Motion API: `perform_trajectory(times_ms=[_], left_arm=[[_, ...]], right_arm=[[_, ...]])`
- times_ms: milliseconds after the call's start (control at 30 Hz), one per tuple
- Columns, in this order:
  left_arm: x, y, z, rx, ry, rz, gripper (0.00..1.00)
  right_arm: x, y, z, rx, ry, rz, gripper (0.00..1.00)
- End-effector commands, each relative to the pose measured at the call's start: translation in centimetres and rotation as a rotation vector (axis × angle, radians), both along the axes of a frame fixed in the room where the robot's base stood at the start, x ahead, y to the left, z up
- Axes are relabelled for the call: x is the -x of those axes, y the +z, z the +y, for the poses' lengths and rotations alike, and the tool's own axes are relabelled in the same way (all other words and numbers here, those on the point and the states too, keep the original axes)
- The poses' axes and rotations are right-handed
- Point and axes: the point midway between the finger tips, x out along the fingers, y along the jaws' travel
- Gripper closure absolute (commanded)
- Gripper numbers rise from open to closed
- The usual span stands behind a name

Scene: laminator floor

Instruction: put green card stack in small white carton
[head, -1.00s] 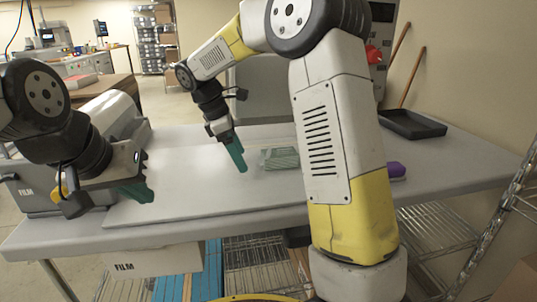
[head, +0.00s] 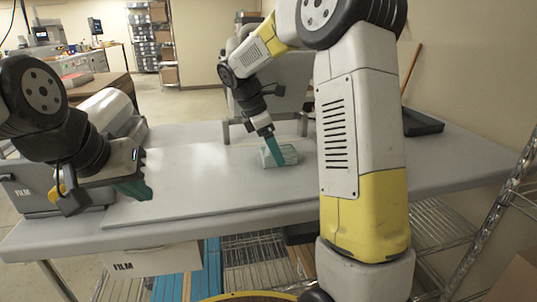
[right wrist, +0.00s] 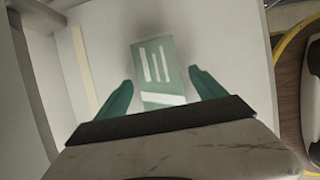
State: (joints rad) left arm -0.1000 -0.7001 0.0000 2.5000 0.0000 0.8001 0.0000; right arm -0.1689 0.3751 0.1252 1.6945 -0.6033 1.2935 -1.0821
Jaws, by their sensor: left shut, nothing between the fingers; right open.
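The green card stack (head: 287,155), a small block with white stripes, lies on the grey table board. My right gripper (head: 271,163) is at it from above. In the right wrist view the stack (right wrist: 158,72) lies between the two spread teal fingers (right wrist: 163,88), which are open; I cannot tell whether they touch it. My left gripper (head: 135,190) is shut and empty above the left part of the table. I cannot make out a small white carton for certain; my right arm hides part of the table's right side.
A grey machine (head: 110,112) stands at the table's left end. A black tray (head: 422,124) is at the back right. A white FILM box (head: 150,262) is below the front edge. The board's middle (head: 200,185) is clear.

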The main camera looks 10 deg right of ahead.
Motion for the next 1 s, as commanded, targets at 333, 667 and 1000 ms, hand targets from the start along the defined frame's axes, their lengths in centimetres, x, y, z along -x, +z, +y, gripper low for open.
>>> perform_trajectory(times_ms=[333,667,1000], left_arm=[[0.0,0.0,0.0,0.000,0.000,0.000,1.00],[0.0,0.0,0.0,0.000,0.000,0.000,1.00],[0.0,0.0,0.0,0.000,0.000,0.000,1.00]], right_arm=[[0.0,-1.1,-1.5,0.000,0.000,-0.001,0.20],[0.0,-1.3,-1.5,0.000,0.000,-0.001,0.20],[0.0,-1.4,-1.5,0.000,0.000,-0.001,0.71]])
